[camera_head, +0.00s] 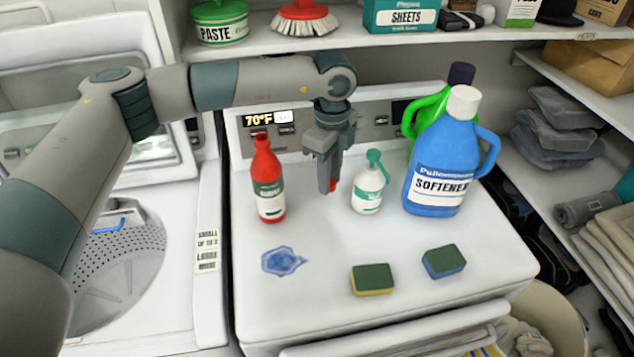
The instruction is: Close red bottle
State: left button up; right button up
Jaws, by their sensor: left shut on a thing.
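The red bottle (266,172) stands upright on the white machine top, left of my left gripper. It has a white and green label and a narrow red neck; I cannot clearly tell whether its top is bare. My left gripper (329,187) points down between the red bottle and a small white spray bottle. It is shut on a small red piece (333,185) that looks like a cap, mostly hidden by the fingers. The gripper is apart from the red bottle. My right gripper is not in view.
The white bottle with a green top (368,190) stands close right of the gripper. A blue softener jug (440,165) stands farther right, before a green jug (424,112). Two sponges (372,280) (443,262) and a blue stain (283,261) lie in front. A shelf (300,47) runs above.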

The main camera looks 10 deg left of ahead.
pick_arm(q)
jog(key=shift+s+d+r+b, duration=0.8)
jog(key=shift+s+d+r, duration=0.55)
jog(key=shift+s+d, duration=0.25)
